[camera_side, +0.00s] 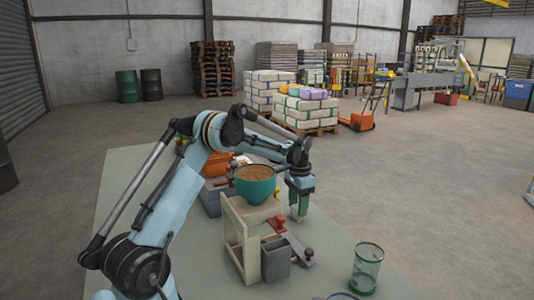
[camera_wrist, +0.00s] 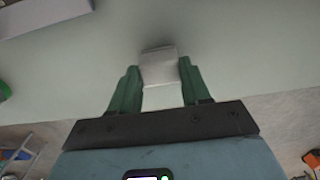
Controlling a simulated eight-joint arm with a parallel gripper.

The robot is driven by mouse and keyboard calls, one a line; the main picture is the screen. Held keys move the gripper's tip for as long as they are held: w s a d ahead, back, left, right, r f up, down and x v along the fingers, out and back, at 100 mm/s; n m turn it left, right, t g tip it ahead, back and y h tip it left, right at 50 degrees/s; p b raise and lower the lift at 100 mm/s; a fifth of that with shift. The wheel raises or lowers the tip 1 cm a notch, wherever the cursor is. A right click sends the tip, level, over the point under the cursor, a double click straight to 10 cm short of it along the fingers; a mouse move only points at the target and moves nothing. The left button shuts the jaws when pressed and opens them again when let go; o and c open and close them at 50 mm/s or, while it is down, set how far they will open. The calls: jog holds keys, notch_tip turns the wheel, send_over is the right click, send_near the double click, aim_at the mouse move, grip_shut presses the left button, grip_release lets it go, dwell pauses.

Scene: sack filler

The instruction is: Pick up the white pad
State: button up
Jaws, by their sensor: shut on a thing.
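The white pad (camera_wrist: 160,68) shows in the wrist view between the two green fingers of my gripper (camera_wrist: 157,88). The fingers are shut on it from both sides. It looks like a small pale block with a flat face. In the side view my gripper (camera_side: 299,213) points down beside the filler stand, to its right and over the pale green table. The pad is too small there to make out clearly. Whether it touches the table or hangs above it I cannot tell.
A teal bowl of brown grain (camera_side: 256,184) sits on a cream stand (camera_side: 240,238) close left of my gripper. A grey bin (camera_side: 275,260) and a green-rimmed glass (camera_side: 367,268) stand nearer the front. An orange thing (camera_side: 217,164) lies behind. Table (camera_side: 120,205) at left is clear.

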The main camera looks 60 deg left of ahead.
jog(key=shift+r, duration=0.55)
notch_tip(320, 180, up, 3)
jog(key=shift+f, duration=0.15)
jog(key=d+r, duration=0.7)
jog(key=d, duration=0.4)
jog(key=shift+s+d, duration=0.2)
jog(key=shift+d, duration=0.15)
jog(key=shift+r, duration=0.1)
